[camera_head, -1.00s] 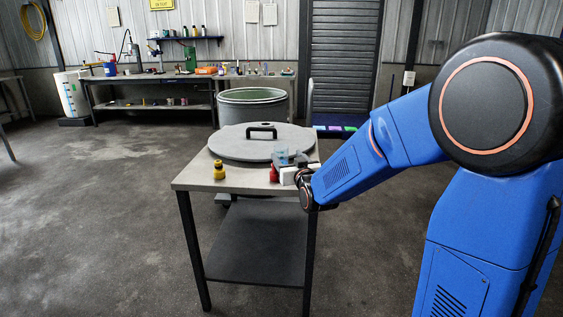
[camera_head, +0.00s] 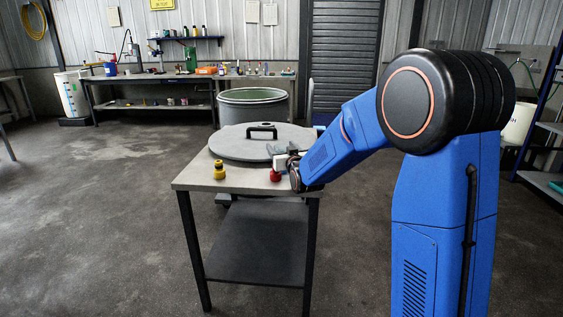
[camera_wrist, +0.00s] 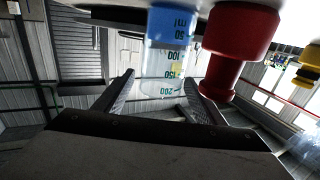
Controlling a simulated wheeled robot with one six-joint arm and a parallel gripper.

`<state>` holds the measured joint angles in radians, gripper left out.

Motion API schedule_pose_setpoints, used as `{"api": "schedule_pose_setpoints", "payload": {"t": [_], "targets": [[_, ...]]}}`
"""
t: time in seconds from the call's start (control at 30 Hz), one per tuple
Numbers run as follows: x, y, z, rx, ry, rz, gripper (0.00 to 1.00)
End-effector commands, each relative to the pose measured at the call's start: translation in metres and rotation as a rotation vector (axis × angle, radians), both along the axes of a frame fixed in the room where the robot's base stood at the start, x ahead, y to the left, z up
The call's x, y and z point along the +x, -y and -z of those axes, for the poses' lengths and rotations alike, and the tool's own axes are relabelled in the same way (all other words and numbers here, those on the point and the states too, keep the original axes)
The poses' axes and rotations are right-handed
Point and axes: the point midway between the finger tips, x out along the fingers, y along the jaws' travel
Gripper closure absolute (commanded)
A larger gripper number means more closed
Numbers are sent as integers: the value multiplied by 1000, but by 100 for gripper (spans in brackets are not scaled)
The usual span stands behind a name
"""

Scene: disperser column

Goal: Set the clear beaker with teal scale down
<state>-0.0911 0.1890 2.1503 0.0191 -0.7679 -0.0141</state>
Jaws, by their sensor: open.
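The clear beaker with teal scale (camera_wrist: 165,60) shows in the wrist view, which is upside down. It holds some blue liquid at its base and appears upright on the small table (camera_head: 205,180). My gripper (camera_wrist: 158,82) is open, with one finger on each side of the beaker's rim end; I cannot tell whether either finger touches it. In the head view my gripper (camera_head: 280,159) is at the table's right side, and the beaker is mostly hidden there.
A red bottle (camera_wrist: 238,35) stands close beside the beaker, near one finger. A yellow bottle (camera_head: 219,171) stands near the table's left front. A large grey lid with a handle (camera_head: 235,149) fills the back of the table. The drum (camera_head: 252,108) stands behind.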

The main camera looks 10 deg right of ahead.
Motion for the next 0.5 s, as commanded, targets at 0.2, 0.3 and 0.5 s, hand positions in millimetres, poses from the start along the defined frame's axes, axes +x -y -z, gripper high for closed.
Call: {"api": "schedule_pose_setpoints", "payload": {"t": [0.2,0.3,0.5], "targets": [[0,0,0,0,0,0,48],[0,0,0,0,0,0,72],[0,0,-1,0,1,0,100]]}}
